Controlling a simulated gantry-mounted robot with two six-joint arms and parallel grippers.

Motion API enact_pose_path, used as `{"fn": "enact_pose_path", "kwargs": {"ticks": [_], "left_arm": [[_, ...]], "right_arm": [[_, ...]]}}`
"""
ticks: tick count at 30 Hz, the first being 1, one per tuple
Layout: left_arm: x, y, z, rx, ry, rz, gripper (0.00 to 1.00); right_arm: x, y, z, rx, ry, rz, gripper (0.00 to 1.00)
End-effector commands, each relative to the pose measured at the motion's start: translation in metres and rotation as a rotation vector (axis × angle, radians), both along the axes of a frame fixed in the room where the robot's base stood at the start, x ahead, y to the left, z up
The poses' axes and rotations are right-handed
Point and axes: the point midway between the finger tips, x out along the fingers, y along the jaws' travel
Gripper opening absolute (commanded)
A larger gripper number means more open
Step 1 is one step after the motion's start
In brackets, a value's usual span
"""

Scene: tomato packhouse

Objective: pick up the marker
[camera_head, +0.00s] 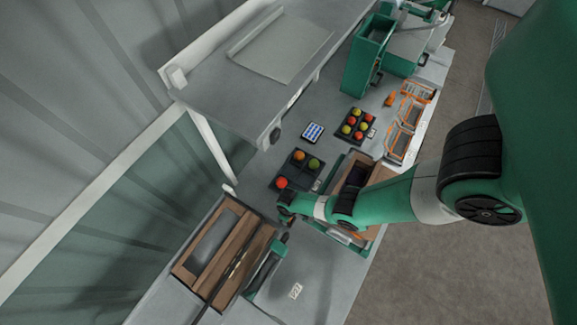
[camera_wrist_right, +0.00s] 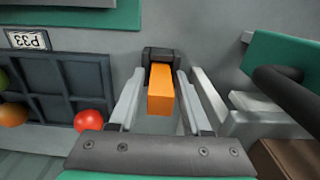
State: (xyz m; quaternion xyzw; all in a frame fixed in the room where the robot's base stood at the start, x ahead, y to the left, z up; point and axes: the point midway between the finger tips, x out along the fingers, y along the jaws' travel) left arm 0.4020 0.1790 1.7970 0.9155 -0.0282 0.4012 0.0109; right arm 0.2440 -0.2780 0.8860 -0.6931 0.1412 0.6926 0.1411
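An orange block-like body with a dark far end, likely the marker (camera_wrist_right: 160,92), stands between my right gripper's fingers in the right wrist view. My right gripper (camera_wrist_right: 162,75) has its two grey fingers on either side of it, tips near the dark end. I cannot tell whether the fingers touch it. In the head view my right gripper (camera_head: 284,208) is low over the bench, between the black tray and the brown box; the marker cannot be made out there. My left gripper is not in view.
A black tray (camera_wrist_right: 70,75) with tomatoes lies left of my right gripper; it also shows in the head view (camera_head: 275,184). A brown box (camera_head: 188,272) stands at lower left. An orange rack (camera_head: 398,130) and green bin (camera_head: 362,65) are farther back.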

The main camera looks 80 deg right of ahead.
Motion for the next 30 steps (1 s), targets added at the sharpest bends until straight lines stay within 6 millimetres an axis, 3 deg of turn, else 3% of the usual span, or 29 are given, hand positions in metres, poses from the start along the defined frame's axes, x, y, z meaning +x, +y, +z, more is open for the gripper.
{"fn": "enact_pose_path", "kwargs": {"ticks": [1,7,8,20,30], "left_arm": [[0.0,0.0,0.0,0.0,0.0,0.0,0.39],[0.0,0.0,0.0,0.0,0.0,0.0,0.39],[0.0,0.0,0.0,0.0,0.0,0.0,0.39],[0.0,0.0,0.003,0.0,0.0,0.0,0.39],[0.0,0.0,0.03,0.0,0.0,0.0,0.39]], "right_arm": [[0.0,0.0,0.0,0.0,0.0,0.0,0.37],[0.0,0.0,0.0,0.0,0.0,0.0,0.01],[0.0,0.0,0.0,0.0,0.0,0.0,0.0],[0.0,0.0,0.003,0.0,0.0,0.0,0.0],[0.001,0.001,0.031,0.0,0.001,0.004,0.0]]}}
